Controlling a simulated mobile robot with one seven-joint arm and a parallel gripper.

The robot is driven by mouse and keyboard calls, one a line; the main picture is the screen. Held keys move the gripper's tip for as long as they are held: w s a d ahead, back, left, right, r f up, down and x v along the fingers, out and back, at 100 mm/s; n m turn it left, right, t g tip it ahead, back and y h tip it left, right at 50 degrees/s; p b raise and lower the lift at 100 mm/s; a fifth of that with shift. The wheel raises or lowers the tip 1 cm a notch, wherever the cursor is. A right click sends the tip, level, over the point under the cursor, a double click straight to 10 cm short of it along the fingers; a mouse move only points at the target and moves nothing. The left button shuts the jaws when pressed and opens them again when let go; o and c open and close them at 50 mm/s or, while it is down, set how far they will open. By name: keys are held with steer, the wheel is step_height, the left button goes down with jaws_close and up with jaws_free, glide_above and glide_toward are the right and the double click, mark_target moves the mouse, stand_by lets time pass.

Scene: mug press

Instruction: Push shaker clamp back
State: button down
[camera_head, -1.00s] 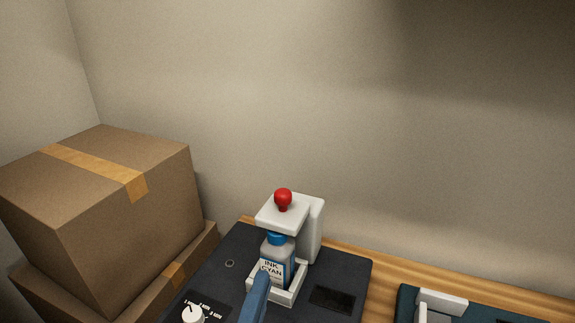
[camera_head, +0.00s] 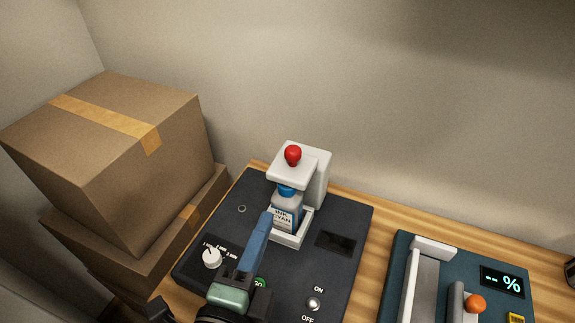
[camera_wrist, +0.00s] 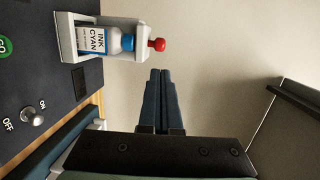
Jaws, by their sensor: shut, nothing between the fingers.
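The shaker (camera_head: 333,213) is a dark box with a white holder on top. The white clamp (camera_head: 300,166) with a red knob (camera_head: 292,154) sits over a cyan ink bottle (camera_head: 284,217) with a blue cap, standing upright in the holder. The wrist view shows the bottle (camera_wrist: 97,40) and red knob (camera_wrist: 157,45) sideways at upper left. My gripper (camera_head: 266,216) is shut and empty, its blue fingers in front of the bottle in the head view. In the wrist view the gripper tips (camera_wrist: 160,72) are apart from the knob, with wall behind them.
Stacked cardboard boxes (camera_head: 120,150) stand at the left. A second teal device (camera_head: 405,250) with an orange knob (camera_head: 475,303) and a percent display is at the right. The shaker carries a white dial (camera_head: 211,258) and an ON/OFF toggle (camera_head: 314,303). A wall stands behind.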

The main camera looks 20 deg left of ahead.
steer(key=p, duration=0.3)
glide_toward(297, 156)
steer(key=w, duration=0.1)
steer(key=w+a, duration=0.1)
steer(key=w, duration=0.2)
steer(key=shift+w+a+f, duration=0.2)
steer(key=shift+w+f, duration=0.15)
steer(key=shift+w+a+f+p, duration=0.1)
steer(key=shift+w+p, duration=0.1)
steer(key=shift+w, duration=0.2)
steer(key=shift+w+f+p, duration=0.1)
steer(key=shift+w+p, duration=0.05)
steer(key=shift+w, duration=0.25)
steer(key=w+b, duration=0.4)
steer(key=w, duration=0.1)
steer(key=shift+w+f, duration=0.1)
steer(key=shift+w, duration=0.3)
steer(key=shift+r, duration=0.3)
steer(key=shift+s, duration=0.1)
